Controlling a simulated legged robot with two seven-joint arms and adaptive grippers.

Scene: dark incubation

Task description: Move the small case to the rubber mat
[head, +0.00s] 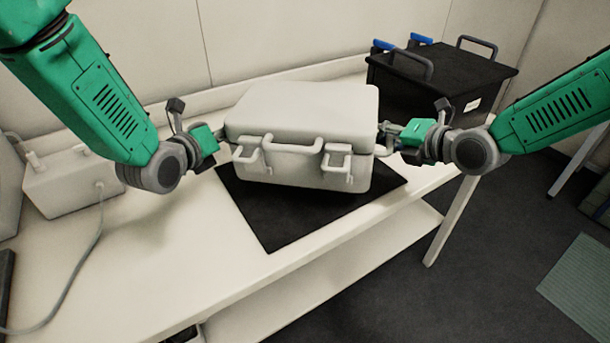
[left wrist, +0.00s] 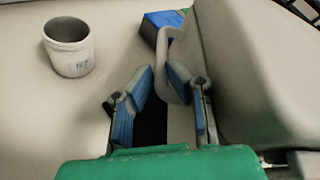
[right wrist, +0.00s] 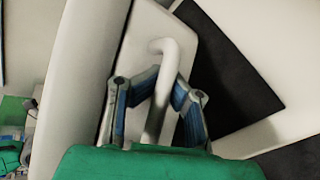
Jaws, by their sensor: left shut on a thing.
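The small case (head: 300,108) is pale grey-white with a front handle and two latches. It is upright over the black rubber mat (head: 275,220), whose front and side parts show around it. I cannot tell whether its base touches the mat. My left gripper (head: 218,150) is shut on the case's left side handle, seen in the left wrist view (left wrist: 158,72). My right gripper (head: 388,138) is at the right side handle; in the right wrist view its fingers (right wrist: 166,80) close on both sides of that handle (right wrist: 165,60).
A black crate (head: 440,85) with handles and blue clips stands behind on the right. A white box (head: 72,182) with a cable is at the left. A white cup (left wrist: 70,48) stands on the bench in the left wrist view. The bench (head: 160,265) is clear at front left.

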